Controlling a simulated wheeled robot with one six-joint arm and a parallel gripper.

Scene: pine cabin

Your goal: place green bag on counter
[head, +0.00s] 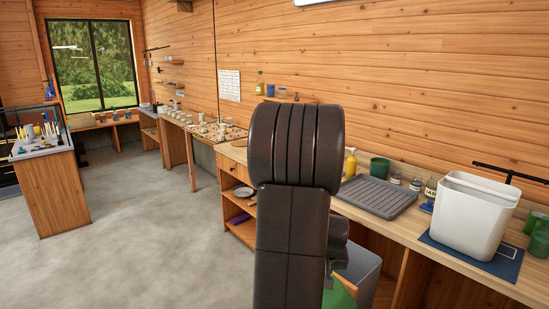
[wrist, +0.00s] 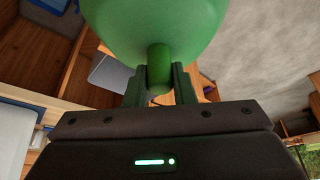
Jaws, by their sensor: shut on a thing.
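A green bag (wrist: 155,25) with a rounded body and a narrow neck fills the top of the wrist view. My gripper (wrist: 160,88) is shut on its neck. In the head view my arm hides the gripper and most of the bag; a green patch of the bag (head: 340,296) shows at the bottom, right of the arm and lower than the counter top. The wooden counter (head: 405,232) runs along the wall on the right. The bag is apart from the counter top, as far as I can see.
On the counter are a grey ribbed drying mat (head: 378,196), a yellow bottle (head: 350,163), a green pot (head: 380,169), small jars (head: 415,185) and a white bin (head: 470,214) on a blue mat (head: 500,263). Bare wood shows between the ribbed mat and the bin. A grey box (head: 361,262) stands below the counter edge.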

